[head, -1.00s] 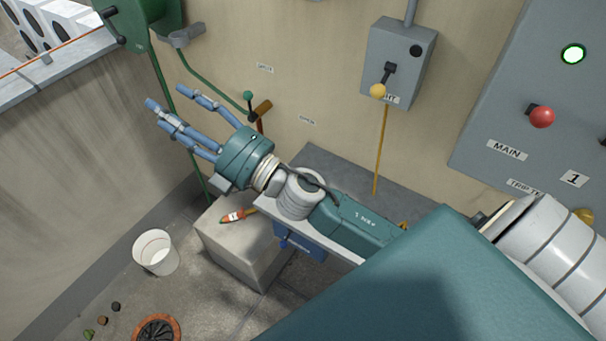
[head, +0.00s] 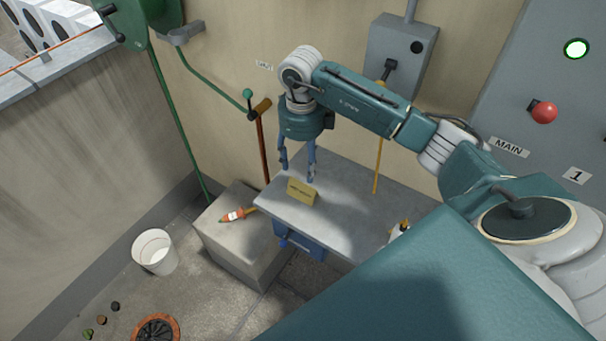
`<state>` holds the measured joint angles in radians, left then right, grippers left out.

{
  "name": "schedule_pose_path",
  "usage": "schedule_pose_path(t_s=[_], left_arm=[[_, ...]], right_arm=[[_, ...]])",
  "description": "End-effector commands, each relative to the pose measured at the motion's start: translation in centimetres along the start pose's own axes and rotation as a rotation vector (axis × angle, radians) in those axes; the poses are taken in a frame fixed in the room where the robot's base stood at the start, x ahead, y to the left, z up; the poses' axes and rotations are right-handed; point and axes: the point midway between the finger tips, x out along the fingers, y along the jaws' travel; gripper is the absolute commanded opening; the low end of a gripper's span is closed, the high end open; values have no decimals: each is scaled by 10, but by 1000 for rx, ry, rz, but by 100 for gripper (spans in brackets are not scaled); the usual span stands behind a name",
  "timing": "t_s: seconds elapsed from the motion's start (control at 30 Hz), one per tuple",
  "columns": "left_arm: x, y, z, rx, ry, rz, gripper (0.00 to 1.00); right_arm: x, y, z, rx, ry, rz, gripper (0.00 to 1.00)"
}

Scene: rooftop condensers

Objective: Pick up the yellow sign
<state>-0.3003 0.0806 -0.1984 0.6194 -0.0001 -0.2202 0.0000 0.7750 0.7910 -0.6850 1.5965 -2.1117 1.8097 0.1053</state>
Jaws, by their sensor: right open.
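The yellow sign (head: 302,191) is a small tan-yellow tent-shaped card with a line of dark print. It stands on the grey tabletop (head: 350,225) near its left front edge. My right gripper (head: 298,172) points down just above and behind the sign, with its blue fingers spread apart and nothing between them. One fingertip is close to the sign's upper right edge; I cannot tell whether it touches. My left gripper is not in view.
A white bottle (head: 398,230) stands at the table's right. A concrete block (head: 232,236) bears an orange-and-white marker-like item (head: 238,214). A white bucket (head: 155,252) stands on the floor. A brown-handled tool (head: 261,140) leans on the wall behind. A switch box (head: 402,50) hangs above.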

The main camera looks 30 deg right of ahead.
Motion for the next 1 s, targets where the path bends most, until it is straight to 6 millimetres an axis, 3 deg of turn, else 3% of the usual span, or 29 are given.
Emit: schedule_pose_path(t_s=[0.03, 0.13, 0.4, 0.67, 0.93, 1.0], left_arm=[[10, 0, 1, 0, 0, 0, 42], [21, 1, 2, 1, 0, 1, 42], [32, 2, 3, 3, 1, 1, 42], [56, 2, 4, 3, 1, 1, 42], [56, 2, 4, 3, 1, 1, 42], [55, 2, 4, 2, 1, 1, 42]], right_arm=[[15, 1, 0, -1, 2, 3, 55], [32, 2, 0, -1, 1, 4, 55], [54, 2, 1, -2, -2, 6, 55], [94, 3, 1, -3, -1, 6, 55], [96, 2, 1, -3, -3, 5, 55], [96, 2, 1, -3, -3, 5, 43]])
